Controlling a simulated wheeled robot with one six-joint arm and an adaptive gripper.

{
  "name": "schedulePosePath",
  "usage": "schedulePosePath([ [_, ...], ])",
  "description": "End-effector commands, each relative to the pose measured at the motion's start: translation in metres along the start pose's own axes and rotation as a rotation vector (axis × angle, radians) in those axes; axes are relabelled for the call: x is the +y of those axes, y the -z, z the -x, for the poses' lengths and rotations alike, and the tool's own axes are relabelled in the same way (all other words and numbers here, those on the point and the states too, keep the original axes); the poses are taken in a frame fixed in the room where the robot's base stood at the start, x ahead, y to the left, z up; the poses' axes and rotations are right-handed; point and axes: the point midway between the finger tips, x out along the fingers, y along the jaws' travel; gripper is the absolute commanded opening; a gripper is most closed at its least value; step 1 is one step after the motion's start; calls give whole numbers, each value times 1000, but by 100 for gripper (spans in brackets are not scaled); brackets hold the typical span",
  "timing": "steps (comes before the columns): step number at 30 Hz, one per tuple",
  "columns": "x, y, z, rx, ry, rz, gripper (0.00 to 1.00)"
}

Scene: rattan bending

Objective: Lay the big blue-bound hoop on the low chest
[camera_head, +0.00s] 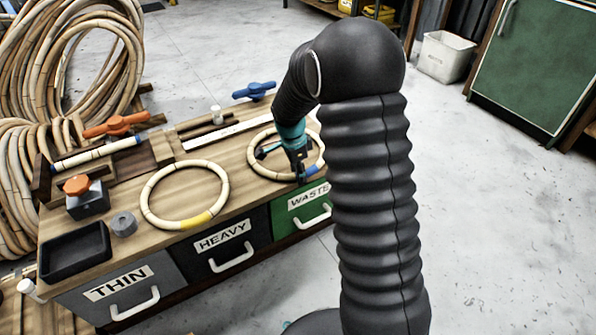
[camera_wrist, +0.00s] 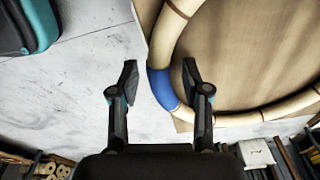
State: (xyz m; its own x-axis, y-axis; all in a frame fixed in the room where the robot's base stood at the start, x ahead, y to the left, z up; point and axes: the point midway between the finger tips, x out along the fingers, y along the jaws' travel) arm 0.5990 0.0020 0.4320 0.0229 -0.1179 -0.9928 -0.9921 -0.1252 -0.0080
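The blue-bound hoop (camera_head: 257,169) lies on the right end of the wooden bench top in the head view, partly hidden by my arm. Its blue binding (camera_head: 311,170) is at the front right, by the bench edge. My gripper (camera_head: 301,176) is at that binding. In the wrist view my gripper (camera_wrist: 160,80) is open, and the blue binding (camera_wrist: 162,88) shows between its fingertips, nearer the right finger. I cannot tell whether a finger touches it. A green chest or cabinet (camera_head: 535,60) stands at the upper right; I cannot be sure it is the low chest.
A yellow-bound hoop (camera_head: 150,208) lies left on the bench (camera_head: 225,160). A black tray (camera_head: 75,252), grey tape roll (camera_head: 124,223) and orange-handled clamp (camera_head: 117,125) are also there. A white bin (camera_head: 446,57) stands beside the green cabinet. The floor (camera_head: 490,220) at right is clear.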

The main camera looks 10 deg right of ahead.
Motion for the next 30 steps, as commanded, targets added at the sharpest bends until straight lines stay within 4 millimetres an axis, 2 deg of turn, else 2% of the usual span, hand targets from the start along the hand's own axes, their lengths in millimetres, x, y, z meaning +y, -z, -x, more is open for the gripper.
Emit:
schedulePosePath([
  [11, 0, 0, 6, 0, 1, 0, 51],
  [14, -1, 0, 17, 1, 3, 0, 51],
  [24, -1, 0, 83, 0, 5, 0, 51],
  [30, -1, 0, 111, 0, 3, 1, 51],
])
